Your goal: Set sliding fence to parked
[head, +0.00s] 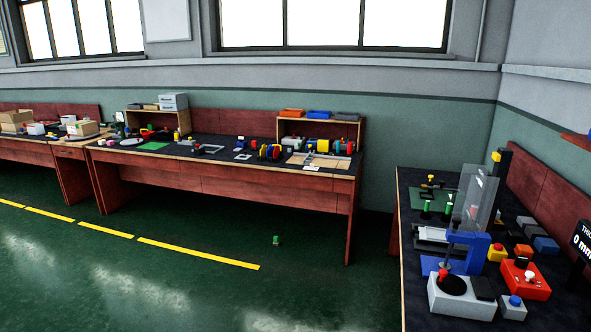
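I cannot tell for certain which thing is the sliding fence. On the middle bench (270,180), a pale board (338,162) carries a thin grey bar with a small upright part (312,157), too small to read. On the right bench (415,290), a clear upright panel (478,195) stands beside a black column (502,165), behind a blue press-like frame (470,250). A grey slide-like fixture (432,236) lies left of the blue frame. Neither of my grippers is in view.
A small green object (276,240) is on the floor. The green floor with yellow dashes (195,252) is otherwise open before the benches.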

